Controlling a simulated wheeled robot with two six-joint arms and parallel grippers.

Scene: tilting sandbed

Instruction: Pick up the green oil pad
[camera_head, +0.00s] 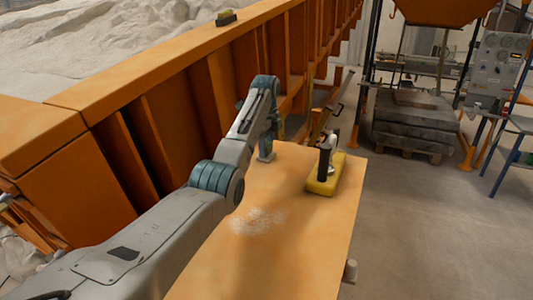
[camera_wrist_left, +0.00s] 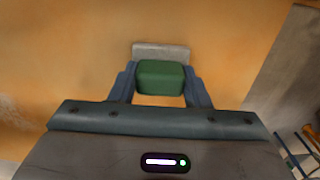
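The green oil pad (camera_wrist_left: 161,77) is a small green block between the two blue fingers of my left gripper (camera_wrist_left: 161,84) in the left wrist view. The fingers lie along both its sides with no clear gap. In the head view the left gripper (camera_head: 266,155) points down, low over the far end of the orange table (camera_head: 300,240). The pad cannot be made out there. A pale grey slab (camera_wrist_left: 161,50) shows just beyond the pad; whether they touch is unclear. My right gripper is not in view.
A yellow block with a dark upright handle (camera_head: 325,175) stands on the table right of my left gripper. Pale powder (camera_head: 258,221) lies nearer. The orange sandbed wall (camera_head: 160,63) runs along the left, with a small yellow-and-dark item (camera_head: 227,17) on its rim.

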